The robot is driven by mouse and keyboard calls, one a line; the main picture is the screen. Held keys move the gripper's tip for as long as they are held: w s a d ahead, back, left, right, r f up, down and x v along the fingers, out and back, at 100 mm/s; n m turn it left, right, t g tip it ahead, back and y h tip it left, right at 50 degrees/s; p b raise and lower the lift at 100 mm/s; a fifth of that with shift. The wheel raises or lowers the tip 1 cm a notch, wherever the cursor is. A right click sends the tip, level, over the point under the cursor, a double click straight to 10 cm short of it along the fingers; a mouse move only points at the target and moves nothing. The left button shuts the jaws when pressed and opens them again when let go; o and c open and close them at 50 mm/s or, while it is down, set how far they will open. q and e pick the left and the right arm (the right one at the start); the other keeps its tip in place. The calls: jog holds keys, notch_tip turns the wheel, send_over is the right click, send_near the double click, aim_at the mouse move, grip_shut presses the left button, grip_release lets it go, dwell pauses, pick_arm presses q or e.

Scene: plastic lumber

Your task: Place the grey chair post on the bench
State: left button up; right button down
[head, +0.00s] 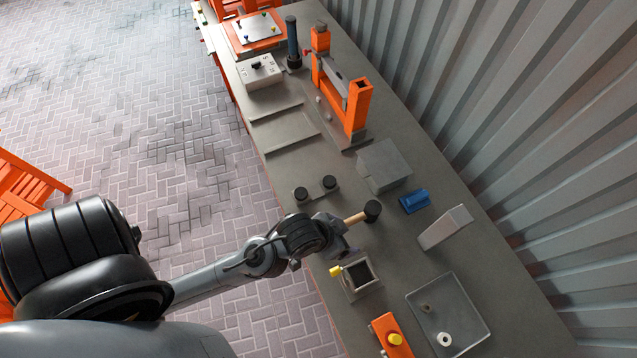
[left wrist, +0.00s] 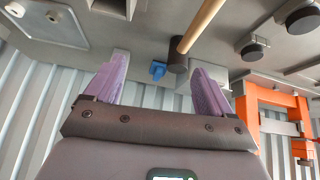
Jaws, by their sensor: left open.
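The long grey bench (head: 395,262) runs along a corrugated wall. A light grey, block-like piece (head: 445,228), which may be the grey chair post, lies on its right half beside a blue object (head: 402,201); I cannot be sure of its identity. My left gripper (head: 350,252) is over the bench's near edge, left of that piece and apart from it. In the left wrist view its two purple fingers (left wrist: 160,88) are spread with nothing between them; the blue object (left wrist: 158,70) shows beyond. My right gripper is not in view.
A wooden-handled mallet (head: 372,210) lies close to the left gripper. A grey box (head: 383,165), an orange clamp-like frame (head: 357,108), a grey tray (head: 470,300) and an orange box with a yellow button (head: 390,336) stand on the bench. Bare bench lies between them.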

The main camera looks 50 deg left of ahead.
pick_arm(q)
jog(key=s+a+g+y, duration=0.1)
jog(key=s+a+g, duration=0.1)
jog(key=s+a, duration=0.4)
jog(key=shift+s+a+r+g+y, duration=0.2)
jog(key=shift+s+r+g+y, duration=0.15)
jog(key=shift+s, duration=0.4)
notch_tip(320, 180, up, 16)
jog(key=p, duration=1.6)
jog(key=shift+r, duration=0.1)
